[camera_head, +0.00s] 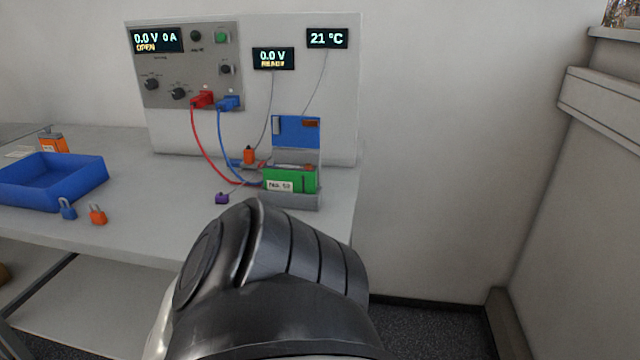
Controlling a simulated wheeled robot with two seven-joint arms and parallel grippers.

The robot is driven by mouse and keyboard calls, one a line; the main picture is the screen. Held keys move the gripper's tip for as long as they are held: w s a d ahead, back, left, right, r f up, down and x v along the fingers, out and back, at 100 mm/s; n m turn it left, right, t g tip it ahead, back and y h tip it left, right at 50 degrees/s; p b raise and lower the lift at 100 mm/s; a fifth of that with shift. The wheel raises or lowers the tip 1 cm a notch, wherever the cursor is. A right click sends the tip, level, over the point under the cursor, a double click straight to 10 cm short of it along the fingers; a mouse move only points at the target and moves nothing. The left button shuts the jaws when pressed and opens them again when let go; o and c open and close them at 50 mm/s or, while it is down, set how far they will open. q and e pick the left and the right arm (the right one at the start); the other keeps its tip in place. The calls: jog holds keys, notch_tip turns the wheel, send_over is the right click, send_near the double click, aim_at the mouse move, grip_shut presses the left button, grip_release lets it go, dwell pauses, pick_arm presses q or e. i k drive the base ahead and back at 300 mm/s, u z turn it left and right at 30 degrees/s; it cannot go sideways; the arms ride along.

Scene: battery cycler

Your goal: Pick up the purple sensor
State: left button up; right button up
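The purple sensor (222,199) is a small block lying on the grey table, just left of the battery holder, with a thin lead running from it toward the holder. A dark grey, rounded link of my own arm fills the lower middle of the view, in front of the table edge and below the sensor. Neither of my grippers shows in this view.
The grey holder (291,201) contains a green battery (290,179) and has a raised blue-faced lid (297,131). An orange connector (249,156) stands behind the sensor. A blue tray (50,190), blue padlock (67,209) and orange padlock (97,214) are left. Red and blue cables hang behind.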

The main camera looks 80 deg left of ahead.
aim_at(220, 198)
jog(key=k, duration=0.75)
jog(key=u, duration=0.85)
